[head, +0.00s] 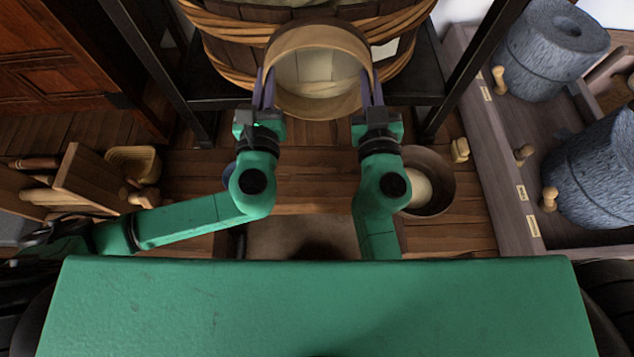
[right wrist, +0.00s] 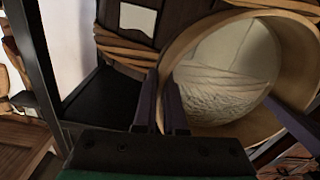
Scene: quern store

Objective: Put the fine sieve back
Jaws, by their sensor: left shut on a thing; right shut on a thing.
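The fine sieve, a round pale wooden hoop (head: 320,106), is tilted up in front of the barrel in the head view. Its hoop also shows in the right wrist view (right wrist: 298,45), and a pale surface shows through its ring. My left gripper (head: 263,90) is shut on the left side of the hoop. My right gripper (head: 372,90) is shut on its right side; its dark fingers (right wrist: 172,108) meet the rim in the right wrist view. The sieve is held between both grippers, and I cannot tell whether it touches the stand behind it.
A banded barrel (head: 225,45) stands on a black metal stand (head: 425,85). A round bowl (head: 440,185) is on the floor beside my right arm. Stone querns (head: 550,50) and wooden pegs sit on the right shelf (head: 500,150). A wooden rack (head: 90,180) is at left.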

